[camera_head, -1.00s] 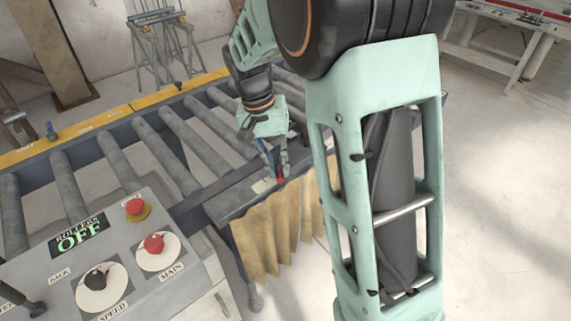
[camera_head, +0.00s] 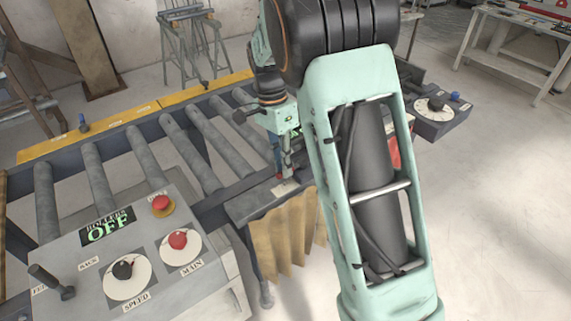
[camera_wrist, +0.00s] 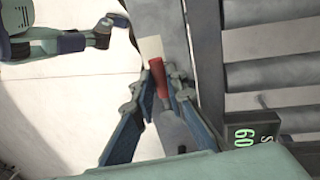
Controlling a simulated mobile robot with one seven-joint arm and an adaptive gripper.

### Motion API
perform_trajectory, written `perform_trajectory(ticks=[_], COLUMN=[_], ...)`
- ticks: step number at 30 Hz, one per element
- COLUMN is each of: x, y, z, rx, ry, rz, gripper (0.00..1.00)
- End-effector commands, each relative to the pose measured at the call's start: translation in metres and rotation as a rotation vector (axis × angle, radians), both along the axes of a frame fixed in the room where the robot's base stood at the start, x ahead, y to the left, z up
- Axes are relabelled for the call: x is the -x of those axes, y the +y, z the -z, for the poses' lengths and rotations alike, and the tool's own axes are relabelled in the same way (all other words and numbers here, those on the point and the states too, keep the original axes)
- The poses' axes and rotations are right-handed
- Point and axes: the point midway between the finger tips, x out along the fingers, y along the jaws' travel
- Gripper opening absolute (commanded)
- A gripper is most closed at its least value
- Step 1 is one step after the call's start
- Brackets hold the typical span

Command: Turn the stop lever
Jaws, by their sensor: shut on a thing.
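The stop lever appears to be the red handle (camera_wrist: 159,80) in the wrist view, lying between my two fingers. A small bit of red (camera_head: 279,176) shows at the fingertips in the head view, on the dark plate at the end of the roller bed. My gripper (camera_wrist: 154,84) is shut on the red handle; its blue-grey fingers stand on either side of it. In the head view my gripper (camera_head: 283,167) points down at the plate. The lever's pivot is partly hidden.
Grey rollers (camera_head: 187,138) run behind a control panel (camera_head: 205,270) whose display reads OFF. A yellow rail (camera_head: 140,112) borders the far side. A tan curtain (camera_head: 283,240) hangs below the plate. A dial box (camera_head: 438,112) stands right. Open floor lies at right.

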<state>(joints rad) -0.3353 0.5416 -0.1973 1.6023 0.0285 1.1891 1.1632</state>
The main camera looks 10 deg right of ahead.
Motion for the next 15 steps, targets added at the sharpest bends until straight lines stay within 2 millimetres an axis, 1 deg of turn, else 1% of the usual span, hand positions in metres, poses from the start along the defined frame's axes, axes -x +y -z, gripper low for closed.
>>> perform_trajectory(ticks=[3, 15], x=[-0.0033, -0.0045], y=[0.0004, 0.001], z=[-0.002, -0.0018], rx=[0.0, 0.0], ry=[-0.006, -0.007], rz=[0.025, 0.046], gripper=[0.0, 0.0])
